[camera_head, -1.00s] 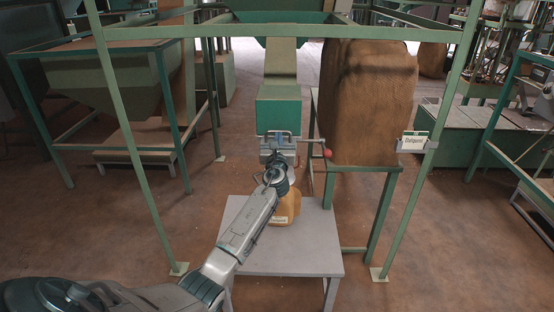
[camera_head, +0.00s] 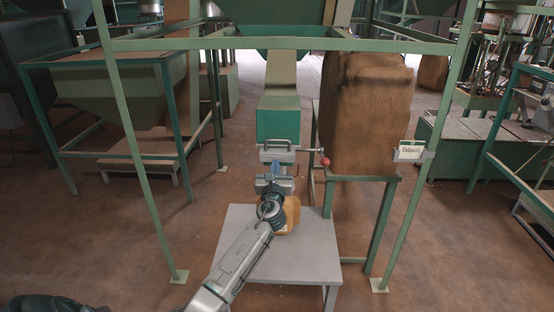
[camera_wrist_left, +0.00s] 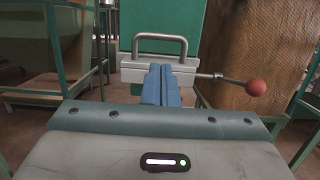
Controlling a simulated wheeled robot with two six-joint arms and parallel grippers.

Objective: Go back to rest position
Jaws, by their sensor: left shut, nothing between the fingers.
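My left gripper (camera_head: 274,172) is in front of the hopper outlet in the head view, above the small table. In the left wrist view its blue fingers (camera_wrist_left: 161,84) are closed together with nothing between them. Beyond the fingertips is the grey outlet gate with a metal handle (camera_wrist_left: 159,40) and a rod ending in a red ball (camera_wrist_left: 256,87). The gate (camera_head: 279,152) sits under the green hopper chute (camera_head: 278,122). The fingers overlap the gate in the wrist view; I cannot tell whether they touch it. My right gripper is not in view.
A grey table (camera_head: 305,252) stands below, with a tan bag (camera_head: 292,213) partly hidden by my arm. A large brown sack (camera_head: 365,115) stands on a green stand at right. Green frame posts (camera_head: 143,170) flank the spot. Open floor lies to the left.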

